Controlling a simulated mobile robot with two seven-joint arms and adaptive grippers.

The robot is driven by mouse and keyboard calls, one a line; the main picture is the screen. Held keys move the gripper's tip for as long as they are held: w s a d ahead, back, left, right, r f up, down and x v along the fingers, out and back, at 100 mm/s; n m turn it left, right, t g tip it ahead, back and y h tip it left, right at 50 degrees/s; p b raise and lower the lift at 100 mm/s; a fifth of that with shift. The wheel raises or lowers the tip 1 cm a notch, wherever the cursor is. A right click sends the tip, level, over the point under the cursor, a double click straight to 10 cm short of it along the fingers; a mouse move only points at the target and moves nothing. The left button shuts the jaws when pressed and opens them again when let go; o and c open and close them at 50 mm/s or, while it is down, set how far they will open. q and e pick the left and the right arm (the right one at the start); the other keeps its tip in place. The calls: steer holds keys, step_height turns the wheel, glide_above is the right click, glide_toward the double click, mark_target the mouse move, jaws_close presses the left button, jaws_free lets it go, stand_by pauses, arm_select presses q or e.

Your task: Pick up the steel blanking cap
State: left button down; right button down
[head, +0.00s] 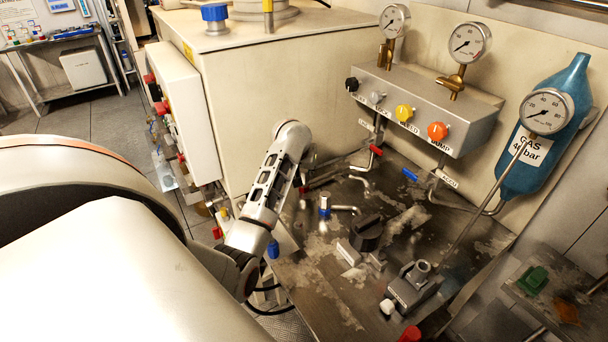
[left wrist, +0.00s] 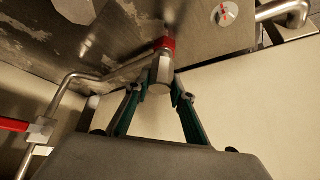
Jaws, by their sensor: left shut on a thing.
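In the left wrist view, the steel blanking cap (left wrist: 160,72) is a small hex-sided metal piece. It is between the two green-padded fingertips of my left gripper (left wrist: 161,88), which is shut on it. A red ring (left wrist: 165,44) is at the cap's far end, close to the stained steel worktop (left wrist: 120,30). I cannot tell whether the cap is seated or free. In the head view, my left arm reaches over the worktop's left side and hides most of the gripper and the cap. My right gripper is not in view.
Bent steel pipes and a blue-topped valve (head: 325,207) stand near my arm. A manifold with coloured knobs (head: 425,113) and a blue gas bottle (head: 550,130) are at the back right.

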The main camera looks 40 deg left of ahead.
arm_select(q)
step_height(320, 180, up, 19)
stand_by(0.4)
steer(key=shift+f, duration=0.1)
